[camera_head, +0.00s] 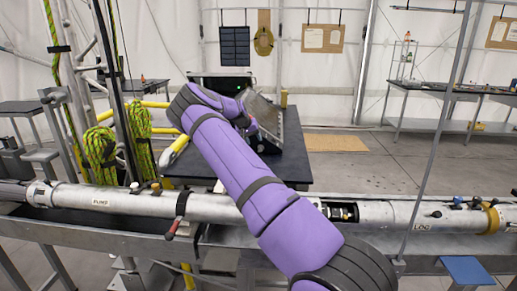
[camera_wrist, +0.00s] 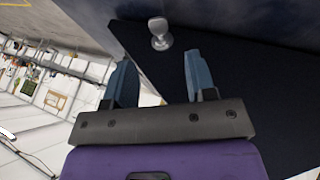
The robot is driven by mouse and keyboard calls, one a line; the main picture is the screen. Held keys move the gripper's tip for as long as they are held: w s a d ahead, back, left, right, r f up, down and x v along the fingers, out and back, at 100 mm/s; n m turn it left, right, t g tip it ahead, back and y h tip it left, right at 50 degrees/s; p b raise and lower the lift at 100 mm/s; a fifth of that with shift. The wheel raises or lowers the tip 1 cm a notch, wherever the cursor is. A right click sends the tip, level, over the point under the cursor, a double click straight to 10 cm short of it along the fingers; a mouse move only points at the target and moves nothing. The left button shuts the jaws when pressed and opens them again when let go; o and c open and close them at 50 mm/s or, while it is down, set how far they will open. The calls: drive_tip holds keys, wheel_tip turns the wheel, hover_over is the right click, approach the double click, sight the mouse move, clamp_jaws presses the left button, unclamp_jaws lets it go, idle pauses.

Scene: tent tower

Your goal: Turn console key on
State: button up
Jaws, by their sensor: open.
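The console key (camera_wrist: 160,32) is a small pale grey knob with a rounded head, standing on a grey panel of the console (camera_wrist: 90,12) in the wrist view. My gripper (camera_wrist: 158,68) is open, with its two blue fingers apart and empty. The key is just beyond the fingertips, roughly centred between them, and not gripped. In the head view the console (camera_head: 276,122) is a tilted grey box on a dark table, partly behind my purple arm. The key cannot be made out there. Whether it is turned on or off I cannot tell.
The dark table (camera_head: 294,160) holds the console. A long silver pipe (camera_head: 120,200) lies across the foreground under my arm. Coiled green ropes (camera_head: 100,150) hang on a frame at left. Open floor (camera_head: 390,160) lies to the right, with another table (camera_head: 440,90) beyond.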

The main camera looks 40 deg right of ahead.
sight(261, 150)
drive_tip(key=x, duration=0.6)
drive_tip(key=shift+d+f, duration=0.1)
drive_tip(key=shift+f, duration=0.1)
drive_tip(key=c, duration=0.9)
drive_tip(key=shift+s+d+m+t+y, duration=0.25)
drive_tip(key=shift+s+m+t+y, duration=0.05)
drive_tip(key=shift+t+y, duration=0.4)
drive_tip(key=shift+s+t+y, duration=0.15)
drive_tip(key=shift+t+y, duration=0.55)
drive_tip(key=shift+t, duration=0.1)
drive_tip(key=o, duration=0.9)
